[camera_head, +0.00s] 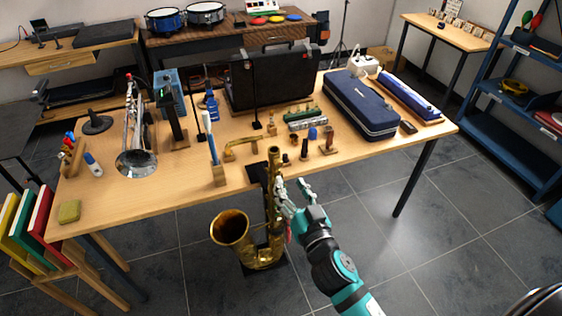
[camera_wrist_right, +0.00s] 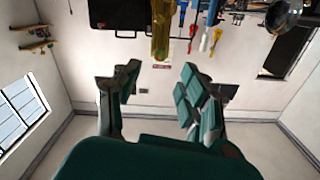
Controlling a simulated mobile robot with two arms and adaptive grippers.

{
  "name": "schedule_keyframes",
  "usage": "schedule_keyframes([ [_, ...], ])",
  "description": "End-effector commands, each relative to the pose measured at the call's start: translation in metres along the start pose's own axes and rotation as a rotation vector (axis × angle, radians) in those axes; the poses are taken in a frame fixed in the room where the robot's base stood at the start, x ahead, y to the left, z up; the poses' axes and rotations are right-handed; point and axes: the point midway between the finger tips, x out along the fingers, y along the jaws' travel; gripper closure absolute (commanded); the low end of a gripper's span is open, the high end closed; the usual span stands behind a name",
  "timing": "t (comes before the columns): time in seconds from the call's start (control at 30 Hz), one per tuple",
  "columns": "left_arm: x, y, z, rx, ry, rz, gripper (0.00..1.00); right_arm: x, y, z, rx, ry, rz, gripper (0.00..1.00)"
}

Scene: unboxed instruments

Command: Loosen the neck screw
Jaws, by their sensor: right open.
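A brass saxophone (camera_head: 275,215) stands upright at the table's front edge, its bell (camera_head: 231,228) facing left and toward me. The neck screw is too small to make out; the top end of the saxophone body (camera_head: 274,160) is bare. My right gripper (camera_head: 291,184) is open, just right of the upper saxophone body; I cannot tell whether it touches. In the right wrist view its fingers (camera_wrist_right: 159,72) are spread with nothing between them, and a brass tube (camera_wrist_right: 161,30), probably part of the saxophone, shows beyond the tips. My left gripper is not in view.
Floor right of my right arm is clear.

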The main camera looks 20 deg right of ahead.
Motion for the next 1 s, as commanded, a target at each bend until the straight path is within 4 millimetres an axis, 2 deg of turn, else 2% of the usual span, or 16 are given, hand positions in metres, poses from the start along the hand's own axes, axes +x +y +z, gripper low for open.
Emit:
schedule_keyframes([
  [0.1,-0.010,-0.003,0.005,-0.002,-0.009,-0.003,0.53,0.027,-0.001,-0.004,-0.002,0.002,-0.001,0.57],
  [0.33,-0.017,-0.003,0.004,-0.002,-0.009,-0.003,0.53,0.061,0.000,-0.001,-0.001,0.000,0.000,0.57],
  [0.5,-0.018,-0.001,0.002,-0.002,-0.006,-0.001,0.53,0.072,0.000,0.000,0.000,-0.001,0.000,0.57],
  [0.77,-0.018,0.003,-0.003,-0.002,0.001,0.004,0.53,0.073,0.000,0.001,0.000,-0.001,0.000,0.57],
  [0.8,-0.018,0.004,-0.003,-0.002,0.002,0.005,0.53,0.073,0.000,0.001,0.000,-0.001,0.000,0.59],
  [1.0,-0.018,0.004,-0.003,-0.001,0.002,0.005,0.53,0.073,0.000,0.001,0.000,-0.001,0.000,0.85],
])
